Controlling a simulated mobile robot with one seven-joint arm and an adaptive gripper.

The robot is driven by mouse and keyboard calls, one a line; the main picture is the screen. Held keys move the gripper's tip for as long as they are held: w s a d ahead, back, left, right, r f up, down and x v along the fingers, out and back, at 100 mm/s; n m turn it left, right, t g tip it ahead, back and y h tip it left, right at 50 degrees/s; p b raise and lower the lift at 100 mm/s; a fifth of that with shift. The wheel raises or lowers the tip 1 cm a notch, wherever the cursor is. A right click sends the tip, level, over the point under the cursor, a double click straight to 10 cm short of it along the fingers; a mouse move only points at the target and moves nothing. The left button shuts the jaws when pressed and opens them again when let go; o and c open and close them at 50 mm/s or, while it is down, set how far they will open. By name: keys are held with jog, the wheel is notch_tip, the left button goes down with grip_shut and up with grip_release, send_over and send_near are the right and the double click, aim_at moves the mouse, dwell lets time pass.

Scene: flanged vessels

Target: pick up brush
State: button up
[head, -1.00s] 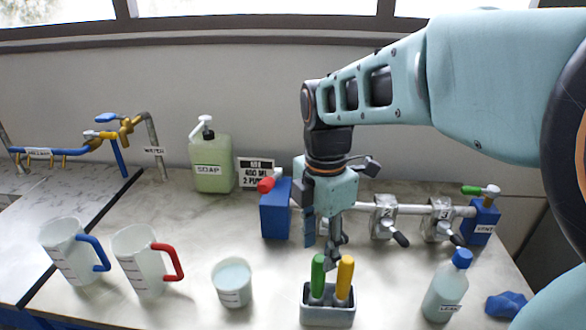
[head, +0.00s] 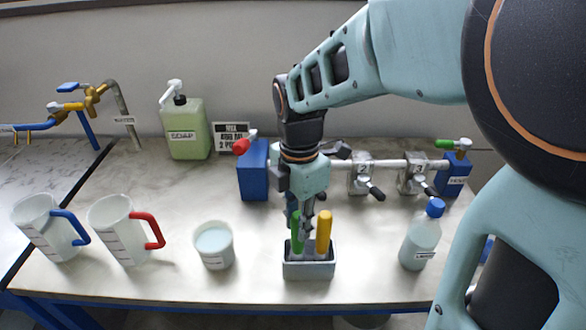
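Two upright handles, one green (head: 297,236) and one yellow (head: 323,232), stand in a grey holder (head: 308,271) near the bench's front edge. They look like brush handles, but their lower ends are hidden inside the holder. My gripper (head: 302,214) points down at the top of the green handle, just left of the yellow one. Its fingers overlap the green handle's upper part in the picture. I cannot tell whether they touch it or how far apart they are.
A beaker (head: 213,246) stands left of the holder, and a bottle with a blue cap (head: 421,238) stands to the right. Behind my gripper runs a valve pipe (head: 395,164) with a blue block (head: 254,172). Two jugs (head: 122,232) (head: 46,230) stand farther left.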

grip_shut()
notch_tip(320, 180, up, 10)
jog(key=shift+r+p, duration=0.1)
jog(key=shift+p, duration=0.2)
dwell(1.4)
